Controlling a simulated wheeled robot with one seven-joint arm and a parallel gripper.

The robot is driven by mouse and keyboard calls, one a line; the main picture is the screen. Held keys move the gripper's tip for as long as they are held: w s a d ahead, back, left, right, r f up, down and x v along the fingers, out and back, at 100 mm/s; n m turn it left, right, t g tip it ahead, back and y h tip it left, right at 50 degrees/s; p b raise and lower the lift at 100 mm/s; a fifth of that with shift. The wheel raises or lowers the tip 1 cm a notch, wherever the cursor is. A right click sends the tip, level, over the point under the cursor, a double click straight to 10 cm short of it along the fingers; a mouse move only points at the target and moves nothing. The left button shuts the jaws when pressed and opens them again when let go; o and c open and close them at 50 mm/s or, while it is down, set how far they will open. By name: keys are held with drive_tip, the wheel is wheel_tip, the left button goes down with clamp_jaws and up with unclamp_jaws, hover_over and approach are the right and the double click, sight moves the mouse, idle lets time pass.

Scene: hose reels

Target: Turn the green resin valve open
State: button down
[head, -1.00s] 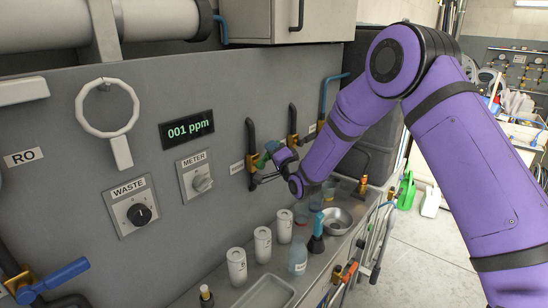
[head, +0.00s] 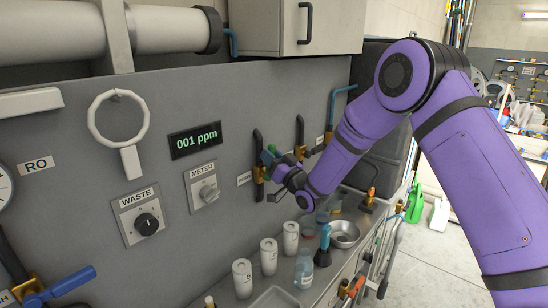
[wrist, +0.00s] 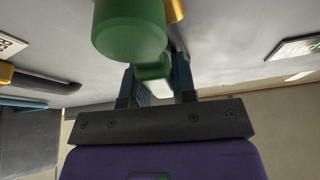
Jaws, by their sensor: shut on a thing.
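The green resin valve (head: 267,157) is on a dark vertical pipe with a brass body (head: 259,175), right of a small label on the grey panel. My gripper (head: 276,178) is at the valve, coming from the right. In the wrist view the green handle (wrist: 130,30) is large at the top. A narrower green part of it (wrist: 154,69) sits between the two dark fingers of my gripper (wrist: 156,82), which are shut on it. My wrist partly covers the valve in the head view, so the handle's exact angle is hard to tell.
Another dark pipe with a brass valve (head: 300,150) and a blue pipe (head: 331,108) stand just right. Below, the counter holds white canisters (head: 242,278), a bottle (head: 303,268) and a metal bowl (head: 344,233). The display (head: 192,140) reads 001 ppm.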

drive_tip(key=shift+s+a+n+g+y, duration=0.2)
drive_tip(key=shift+s+n+g+y, duration=0.15)
drive_tip(key=shift+n, duration=0.5)
drive_tip(key=shift+s+a+n+g+y, duration=0.25)
drive_tip(key=shift+n+g, duration=0.1)
drive_tip(key=shift+n, duration=0.5)
drive_tip(key=shift+f, duration=0.1)
drive_tip(key=c, duration=0.9)
unclamp_jaws()
drive_tip(key=shift+d, duration=0.1)
drive_tip(key=v, duration=1)
drive_tip(key=shift+s+d+f, duration=0.15)
drive_tip(key=shift+s+d, duration=0.05)
drive_tip(key=shift+d, duration=0.05)
